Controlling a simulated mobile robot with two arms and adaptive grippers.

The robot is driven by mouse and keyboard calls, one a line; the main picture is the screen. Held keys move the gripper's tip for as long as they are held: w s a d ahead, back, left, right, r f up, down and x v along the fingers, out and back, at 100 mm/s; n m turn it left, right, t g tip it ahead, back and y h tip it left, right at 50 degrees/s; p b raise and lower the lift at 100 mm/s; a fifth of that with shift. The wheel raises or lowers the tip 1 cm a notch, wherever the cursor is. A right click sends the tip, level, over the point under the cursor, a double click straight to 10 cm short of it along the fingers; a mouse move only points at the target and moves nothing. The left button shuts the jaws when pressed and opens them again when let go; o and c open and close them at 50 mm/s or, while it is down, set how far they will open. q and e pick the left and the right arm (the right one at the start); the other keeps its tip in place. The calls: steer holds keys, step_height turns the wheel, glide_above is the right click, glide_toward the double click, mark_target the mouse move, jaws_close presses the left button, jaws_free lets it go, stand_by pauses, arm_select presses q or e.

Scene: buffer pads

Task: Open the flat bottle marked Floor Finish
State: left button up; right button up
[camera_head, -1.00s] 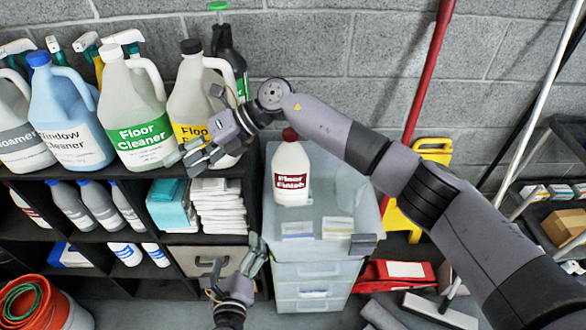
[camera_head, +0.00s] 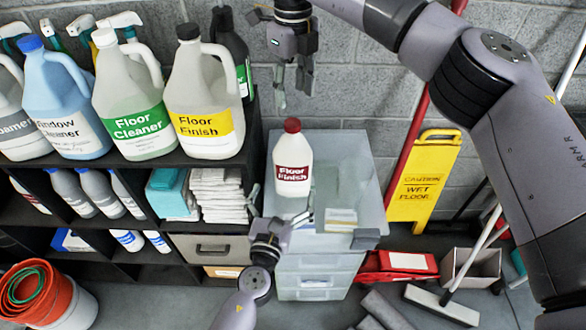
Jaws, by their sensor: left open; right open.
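The flat white Floor Finish bottle (camera_head: 292,158) has a red cap (camera_head: 292,125) and a dark red label. It stands upright and capped on the translucent drawer unit (camera_head: 350,165). My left gripper (camera_head: 282,207) is open and empty at the bottle's lower end, its fingers pointing up, one to each side in the picture. Whether it touches the bottle I cannot tell. My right gripper (camera_head: 292,95) is open and empty above the cap, fingers pointing down, apart from it.
A large jug (camera_head: 205,95) with a yellow label also reads Floor Finish. It stands on the dark shelf (camera_head: 190,162) with other jugs and spray bottles. Small boxes (camera_head: 340,216) lie on the unit's front. A yellow wet-floor sign (camera_head: 425,180) stands to the right.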

mark_target(290, 171)
arm_select(q)
steer(key=x, duration=0.9)
steer(key=shift+w, duration=0.3)
steer(key=shift+c, duration=0.5)
